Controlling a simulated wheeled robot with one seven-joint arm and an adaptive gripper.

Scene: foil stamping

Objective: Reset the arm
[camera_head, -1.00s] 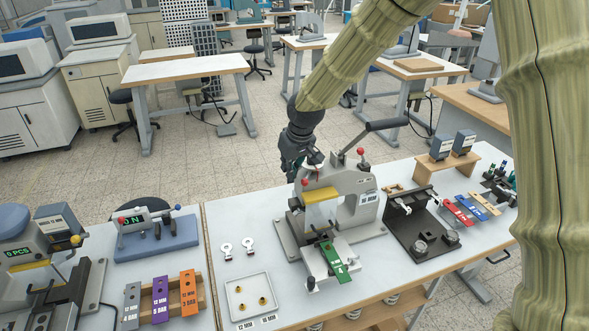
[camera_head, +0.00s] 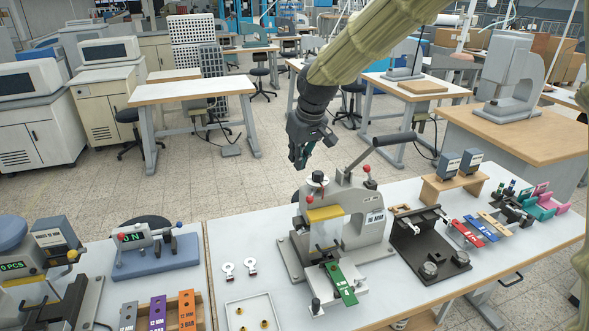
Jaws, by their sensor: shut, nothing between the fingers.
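My gripper (camera_head: 299,158) is dark grey and hangs from my arm, fingers down, above and behind the foil stamping press. It is shut and holds nothing. It is apart from the press, with floor showing behind it. The grey press (camera_head: 345,225) stands on the white table, with a black-gripped lever (camera_head: 394,139) pointing up to the right and a yellow foil roll (camera_head: 325,213) at its front. A green tag strip (camera_head: 341,284) lies at the front of the press.
A black fixture (camera_head: 428,255) stands right of the press, with red, blue and tan strips (camera_head: 479,230) beyond it. A white tray (camera_head: 240,310) with brass pieces and two ring-ended parts (camera_head: 239,269) lie to the left. Free floor lies behind the table.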

